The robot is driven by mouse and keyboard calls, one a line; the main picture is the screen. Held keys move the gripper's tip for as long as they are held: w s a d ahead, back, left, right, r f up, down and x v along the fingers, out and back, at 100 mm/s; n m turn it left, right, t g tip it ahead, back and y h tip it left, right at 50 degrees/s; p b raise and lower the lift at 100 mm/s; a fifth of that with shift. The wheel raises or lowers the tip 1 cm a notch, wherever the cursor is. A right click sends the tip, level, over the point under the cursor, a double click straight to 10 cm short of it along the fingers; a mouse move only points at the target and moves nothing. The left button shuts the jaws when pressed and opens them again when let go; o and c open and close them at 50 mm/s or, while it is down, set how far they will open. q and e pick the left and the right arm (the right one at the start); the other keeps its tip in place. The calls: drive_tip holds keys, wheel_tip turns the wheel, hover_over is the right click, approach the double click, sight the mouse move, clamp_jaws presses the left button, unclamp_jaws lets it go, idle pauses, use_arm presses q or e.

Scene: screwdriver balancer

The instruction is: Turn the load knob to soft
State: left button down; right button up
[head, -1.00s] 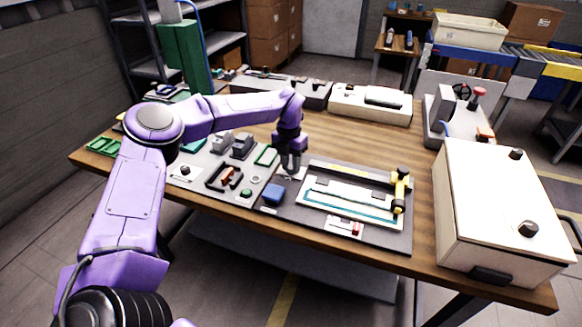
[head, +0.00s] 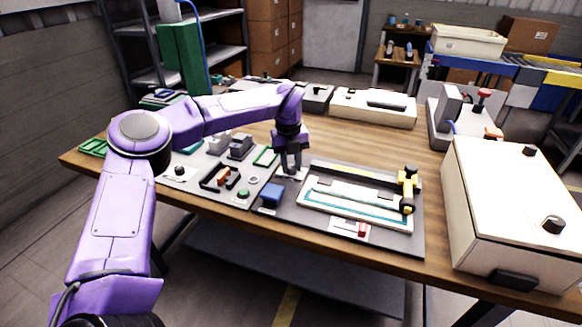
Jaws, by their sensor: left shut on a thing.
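My left gripper (head: 290,170) points down at the middle of the table, at the back left corner of the dark board with the white tray. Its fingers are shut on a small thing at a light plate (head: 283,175). The fingers mostly hide this thing; by its place it looks like the load knob. Its pointer and any soft mark are too small or hidden to read. My right gripper is not in view.
A blue block (head: 272,195) and a green button (head: 243,194) sit close in front of the gripper. A yellow-and-black screwdriver (head: 408,189) lies at the right of the white tray (head: 350,200). A large white box (head: 500,190) stands at the right.

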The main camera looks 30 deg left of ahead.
sight(289, 167)
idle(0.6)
use_arm(q)
drive_tip(key=c, duration=0.8)
unclamp_jaws()
drive_tip(key=r, duration=1)
drive_tip(key=shift+s+a+r, duration=0.15)
drive_tip(key=shift+a+r, duration=0.05)
drive_tip(key=shift+r, duration=0.05)
